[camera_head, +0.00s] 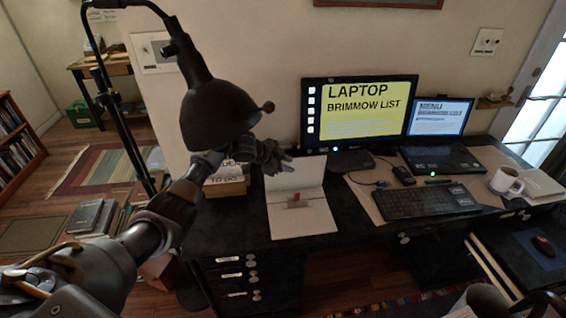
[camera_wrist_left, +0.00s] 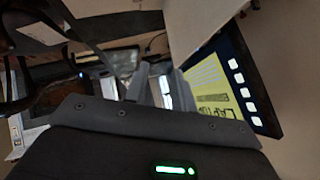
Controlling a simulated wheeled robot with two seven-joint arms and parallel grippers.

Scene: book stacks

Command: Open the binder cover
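The white binder (camera_head: 302,222) lies on the dark desk, spread open in the head view. One white panel (camera_head: 293,177) extends toward the wall and the other toward the desk's front edge. A small grey and red piece (camera_head: 297,199) shows near the fold. My left gripper (camera_head: 284,161) is above the far end of the back panel; I cannot tell whether it touches. In the left wrist view its two grey fingers (camera_wrist_left: 158,88) stand apart with background between them. Dark parts at the bottom right seem to be my right arm; its fingers are unclear.
The desk (camera_head: 240,222) also holds a book stack (camera_head: 225,181), a monitor (camera_head: 358,112), a laptop (camera_head: 440,158), a keyboard (camera_head: 428,202) and a mug (camera_head: 506,182). A black lamp (camera_head: 222,115) hangs close above my left forearm.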

